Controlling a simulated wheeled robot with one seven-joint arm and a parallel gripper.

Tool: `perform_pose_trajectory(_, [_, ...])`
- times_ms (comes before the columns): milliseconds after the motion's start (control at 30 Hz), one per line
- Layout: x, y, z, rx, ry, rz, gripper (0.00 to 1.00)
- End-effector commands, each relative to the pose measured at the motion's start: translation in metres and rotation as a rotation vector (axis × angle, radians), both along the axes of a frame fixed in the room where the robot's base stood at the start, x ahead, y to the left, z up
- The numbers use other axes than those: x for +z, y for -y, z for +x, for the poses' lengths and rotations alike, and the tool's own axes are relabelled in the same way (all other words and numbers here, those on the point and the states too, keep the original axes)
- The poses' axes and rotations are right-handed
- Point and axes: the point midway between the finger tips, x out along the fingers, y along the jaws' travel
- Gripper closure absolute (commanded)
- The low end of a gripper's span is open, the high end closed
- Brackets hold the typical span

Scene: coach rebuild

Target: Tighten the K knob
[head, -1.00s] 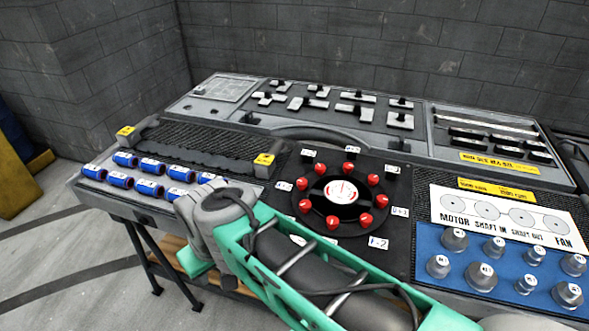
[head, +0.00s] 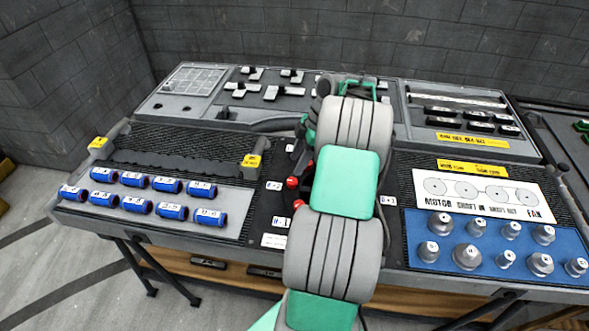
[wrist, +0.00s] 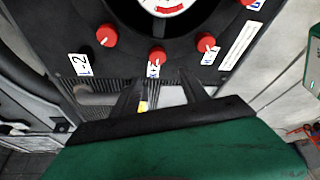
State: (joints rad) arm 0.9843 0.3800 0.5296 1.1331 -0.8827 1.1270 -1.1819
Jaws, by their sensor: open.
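Red knobs sit in a ring around a dial on a black panel. In the wrist view I see a left knob (wrist: 107,35), a middle knob (wrist: 157,56) and a right knob (wrist: 206,42), each with a small white label beside it. The labels are too small or turned to read surely, so I cannot tell which knob is K. My gripper (wrist: 160,88) is open, its two dark fingers spread just below the middle knob, apart from it, with nothing between them but the view of the panel edge. In the head view my arm hides most of the ring; two red knobs (head: 292,182) show.
Blue labelled cylinders (head: 135,203) lie left of the knob panel. Grey knobs on a blue plate (head: 440,223) stand to the right, below a white motor-shaft sign (head: 480,190). Black-and-white switches (head: 240,90) are at the back of the console.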

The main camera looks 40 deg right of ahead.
Motion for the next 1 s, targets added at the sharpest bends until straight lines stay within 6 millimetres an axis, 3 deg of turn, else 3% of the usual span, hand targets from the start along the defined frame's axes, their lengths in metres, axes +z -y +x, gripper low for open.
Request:
perform_pose_trajectory(100, [-0.009, 0.015, -0.009, 0.047, 0.022, 0.004, 0.48])
perform_pose_trajectory(533, [-0.072, -0.009, 0.005, 0.048, 0.024, 0.003, 0.48])
perform_pose_trajectory(833, [-0.079, -0.010, 0.006, 0.046, 0.025, 0.000, 0.48])
perform_pose_trajectory(1000, [-0.078, -0.010, 0.006, 0.046, 0.025, 0.000, 0.61])
